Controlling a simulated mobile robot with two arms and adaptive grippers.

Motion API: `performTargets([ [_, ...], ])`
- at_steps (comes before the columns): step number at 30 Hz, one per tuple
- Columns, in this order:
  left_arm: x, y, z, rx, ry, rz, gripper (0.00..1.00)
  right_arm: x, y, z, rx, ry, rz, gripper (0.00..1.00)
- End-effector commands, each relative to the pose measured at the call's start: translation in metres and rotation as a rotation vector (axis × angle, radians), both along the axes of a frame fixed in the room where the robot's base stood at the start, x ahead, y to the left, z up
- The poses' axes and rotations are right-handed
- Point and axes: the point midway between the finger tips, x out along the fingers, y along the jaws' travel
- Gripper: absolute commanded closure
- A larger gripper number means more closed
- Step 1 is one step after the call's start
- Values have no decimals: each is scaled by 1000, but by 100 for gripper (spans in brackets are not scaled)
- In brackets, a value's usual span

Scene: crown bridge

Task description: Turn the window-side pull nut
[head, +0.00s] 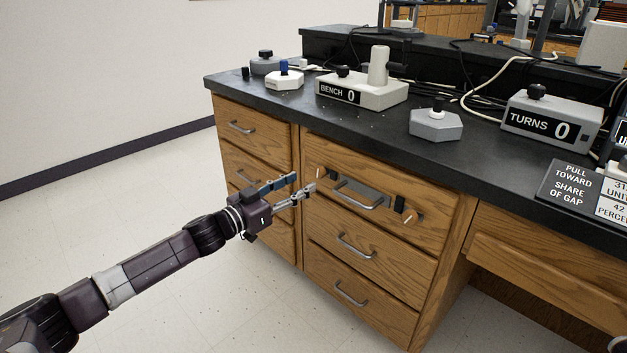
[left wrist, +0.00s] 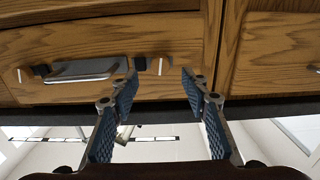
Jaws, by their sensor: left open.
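The upper drawer front (head: 440,224) of the right stack carries a metal pull (head: 360,196) with a dark block near each end. A small pale peg, perhaps a pull nut, stands beyond each block: the left peg (head: 319,172) and the right peg (head: 409,217). In the upside-down left wrist view, the left peg (left wrist: 160,66) shows between my fingertips in the picture, with the pull (left wrist: 85,70) to its left. My left gripper (head: 304,184) is open and empty, just in front of the drawer's left end. Contact cannot be told. No window shows, so which peg is window-side is unclear.
The dark countertop (head: 385,132) overhangs the drawers. On it stand a BENCH 0 box (head: 362,90), a TURNS 0 box (head: 552,118) and grey knob bases (head: 436,124). Lower drawers have metal handles (head: 356,246). The floor (head: 150,180) at left is clear.

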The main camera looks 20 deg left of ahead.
Motion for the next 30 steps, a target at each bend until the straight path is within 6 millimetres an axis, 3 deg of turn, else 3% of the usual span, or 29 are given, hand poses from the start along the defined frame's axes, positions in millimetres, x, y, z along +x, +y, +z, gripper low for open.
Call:
performTargets([
  [15, 51, -18, 0, 0, -2, 1, 58, 1, 1, -11, -3, -8, 0, 60],
  [28, 56, -20, 0, 1, 1, 1, 58, 2, 1, -11, -4, -8, 0, 60],
  [30, 56, -20, 0, 1, 1, 1, 65, 2, 1, -11, -4, -8, 0, 60],
])
